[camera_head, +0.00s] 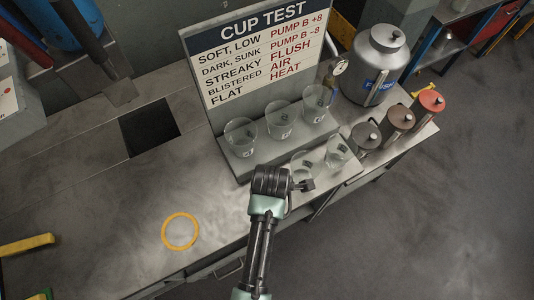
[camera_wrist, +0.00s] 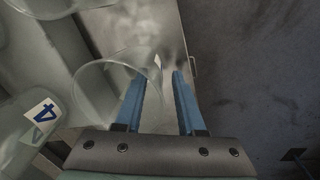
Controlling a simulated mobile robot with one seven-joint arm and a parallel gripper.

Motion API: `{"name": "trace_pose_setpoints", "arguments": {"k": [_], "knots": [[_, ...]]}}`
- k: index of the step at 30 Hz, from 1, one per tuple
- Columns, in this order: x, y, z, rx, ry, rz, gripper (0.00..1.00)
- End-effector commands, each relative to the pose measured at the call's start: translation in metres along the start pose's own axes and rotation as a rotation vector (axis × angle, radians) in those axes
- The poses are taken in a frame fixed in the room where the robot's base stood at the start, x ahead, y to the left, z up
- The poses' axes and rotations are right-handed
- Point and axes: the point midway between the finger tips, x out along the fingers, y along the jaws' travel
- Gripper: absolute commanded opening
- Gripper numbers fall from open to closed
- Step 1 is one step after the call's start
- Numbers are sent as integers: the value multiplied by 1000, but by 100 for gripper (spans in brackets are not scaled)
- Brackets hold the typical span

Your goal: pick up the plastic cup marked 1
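Several clear plastic cups show in the head view. Three stand in a row on the raised ledge, a left cup (camera_head: 241,136), a middle cup (camera_head: 280,119) and a right cup (camera_head: 315,103). Two stand lower in front, a near cup (camera_head: 302,163) and a far cup (camera_head: 336,152). Their tags are too small to read there, so I cannot tell which is marked 1. My gripper (camera_wrist: 158,78) is open; its left finger overlaps a clear cup (camera_wrist: 92,92) in the wrist view. A cup tagged 4 (camera_wrist: 25,130) is at left. My wrist partly hides the near cup in the head view.
A CUP TEST sign (camera_head: 262,55) stands behind the ledge. A large metal can (camera_head: 376,65) and several small lidded pots, including a red-topped one (camera_head: 429,102), stand at right. A yellow ring (camera_head: 180,231) lies on the bench at left, with clear room around it.

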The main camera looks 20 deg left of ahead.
Motion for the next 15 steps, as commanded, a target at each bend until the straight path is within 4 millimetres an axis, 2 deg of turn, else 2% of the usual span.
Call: {"name": "trace_pose_setpoints", "arguments": {"k": [4,11,15], "knots": [[10,0,0,0,0,0,38],[11,0,0,1,0,2,38],[11,0,0,1,0,1,15]]}}
